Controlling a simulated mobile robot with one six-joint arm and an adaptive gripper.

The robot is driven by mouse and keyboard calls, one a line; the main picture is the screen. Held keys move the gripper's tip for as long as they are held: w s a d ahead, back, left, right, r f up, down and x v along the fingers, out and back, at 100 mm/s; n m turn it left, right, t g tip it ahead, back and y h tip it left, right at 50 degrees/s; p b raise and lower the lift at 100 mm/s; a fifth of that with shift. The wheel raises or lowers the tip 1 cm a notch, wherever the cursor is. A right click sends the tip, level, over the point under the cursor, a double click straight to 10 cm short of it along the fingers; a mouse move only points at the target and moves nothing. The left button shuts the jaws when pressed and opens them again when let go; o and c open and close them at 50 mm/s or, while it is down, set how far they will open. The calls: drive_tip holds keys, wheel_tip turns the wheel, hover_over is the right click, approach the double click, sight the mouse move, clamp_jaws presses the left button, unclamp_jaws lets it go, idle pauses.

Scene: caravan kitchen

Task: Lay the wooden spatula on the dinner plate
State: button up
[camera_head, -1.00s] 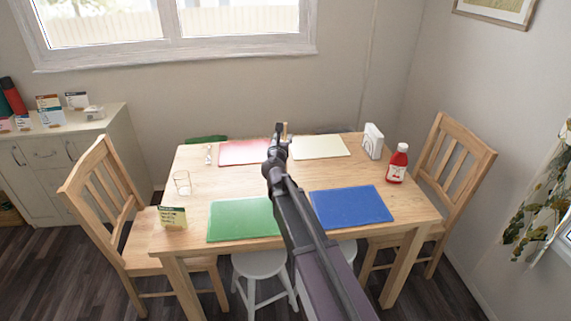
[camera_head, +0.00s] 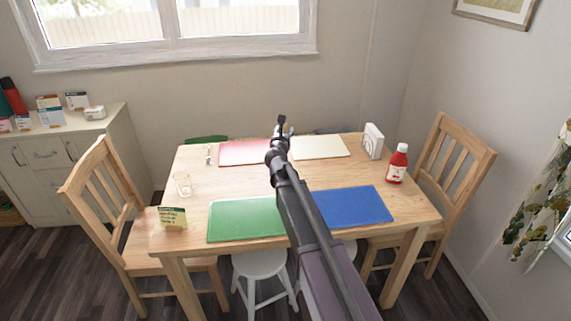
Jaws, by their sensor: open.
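My arm reaches out over the wooden table, and my gripper (camera_head: 284,128) is open above its far side, between the red and cream placemats. The gripper is small and dark in this view, and I see nothing held in it. I cannot make out the wooden spatula; the arm and gripper hide part of the table behind them. I see no dinner plate on the visible parts of the table.
The table (camera_head: 245,180) carries a red mat (camera_head: 243,152), cream mat (camera_head: 320,147), green mat (camera_head: 240,220) and blue mat (camera_head: 355,205). A glass (camera_head: 183,184), note card (camera_head: 172,217), red bottle (camera_head: 397,165) and white holder (camera_head: 373,141) stand near its edges. Chairs flank it.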

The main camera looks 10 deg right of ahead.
sight(285, 127)
drive_tip(key=shift+x, duration=1.85)
clamp_jaws()
